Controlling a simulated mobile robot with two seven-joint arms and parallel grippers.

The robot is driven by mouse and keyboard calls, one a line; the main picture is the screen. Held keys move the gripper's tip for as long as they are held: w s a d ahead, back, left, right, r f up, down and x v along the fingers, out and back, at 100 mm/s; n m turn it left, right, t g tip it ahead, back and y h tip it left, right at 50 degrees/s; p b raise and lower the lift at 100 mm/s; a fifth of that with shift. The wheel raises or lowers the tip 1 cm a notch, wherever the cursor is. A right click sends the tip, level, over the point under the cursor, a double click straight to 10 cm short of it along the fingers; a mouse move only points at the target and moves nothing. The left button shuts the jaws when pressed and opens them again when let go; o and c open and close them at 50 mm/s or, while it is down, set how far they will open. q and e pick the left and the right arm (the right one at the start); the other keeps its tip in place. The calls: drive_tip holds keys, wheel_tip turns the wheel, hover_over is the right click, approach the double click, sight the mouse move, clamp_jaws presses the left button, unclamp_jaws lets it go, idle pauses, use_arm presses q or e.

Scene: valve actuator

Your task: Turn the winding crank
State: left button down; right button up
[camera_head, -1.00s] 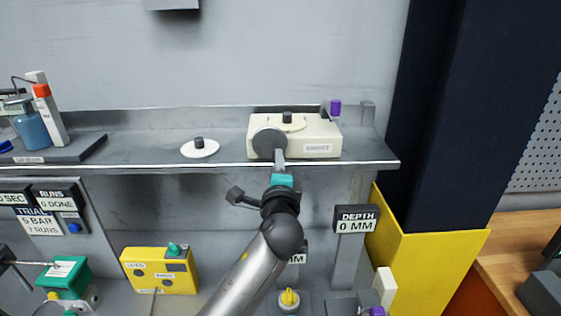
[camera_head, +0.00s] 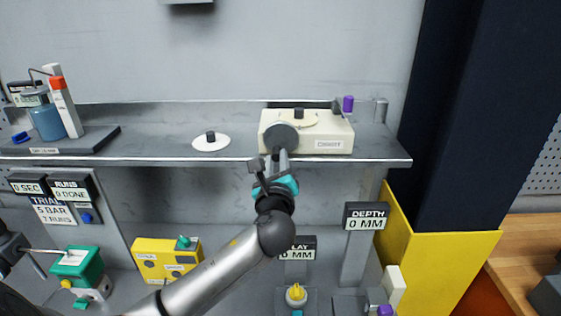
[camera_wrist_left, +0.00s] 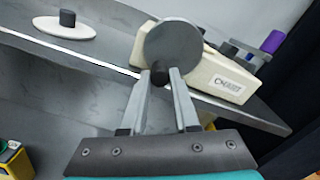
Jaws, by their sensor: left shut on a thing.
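A cream box (camera_head: 335,133) with a small label stands on the grey shelf. A round dark grey disc (camera_head: 284,136), apparently the winding crank's wheel, is on its front; it also shows in the wrist view (camera_wrist_left: 172,45). A short dark knob (camera_wrist_left: 160,73) sticks out at the disc's lower edge. My left gripper (camera_head: 281,158) reaches up from below in front of the shelf edge. In the wrist view its two grey fingers (camera_wrist_left: 160,82) converge on the knob and are shut on it. The fingers hide part of the knob. My right gripper is not in view.
A purple-tipped lever (camera_head: 348,104) stands at the box's right end. A white disc with a dark knob (camera_head: 211,142) lies left on the shelf. Below are a yellow box (camera_head: 165,260) and a DEPTH display (camera_head: 365,216) reading 0 MM. A yellow-and-dark column rises at right.

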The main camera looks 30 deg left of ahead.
sight(267, 137)
use_arm(q)
drive_tip(key=m, duration=0.3)
drive_tip(key=a+m, duration=0.1)
drive_tip(key=shift+s+r+m, duration=0.25)
drive_tip(key=shift+r+m, duration=0.05)
drive_tip(key=shift+r, duration=0.1)
drive_tip(key=m, duration=0.2)
drive_tip(key=shift+s+a+r+m, duration=0.15)
drive_tip(key=shift+a+r+m, duration=0.1)
drive_tip(key=shift+m, duration=0.15)
drive_tip(key=m, duration=0.1)
drive_tip(key=r+m, duration=0.1)
drive_tip(key=m, duration=0.1)
drive_tip(key=shift+s+a+m, duration=0.1)
drive_tip(key=shift+a+m, duration=0.05)
drive_tip(key=shift+m, duration=0.15)
drive_tip(key=m, duration=0.1)
drive_tip(key=r+m, duration=0.1)
drive_tip(key=m, duration=0.1)
drive_tip(key=shift+m, duration=0.3)
drive_tip(key=m, duration=0.2)
drive_tip(key=r+m, duration=0.1)
drive_tip(key=m, duration=0.2)
drive_tip(key=shift+r, duration=0.15)
drive_tip(key=shift+w+d+r+m, duration=0.1)
drive_tip(key=shift+d+r+m, duration=0.05)
drive_tip(key=shift+m, duration=0.6)
drive_tip(key=shift+w+d+r+m, duration=0.1)
drive_tip(key=shift+d+r+m, duration=0.05)
drive_tip(key=shift+m, duration=0.9)
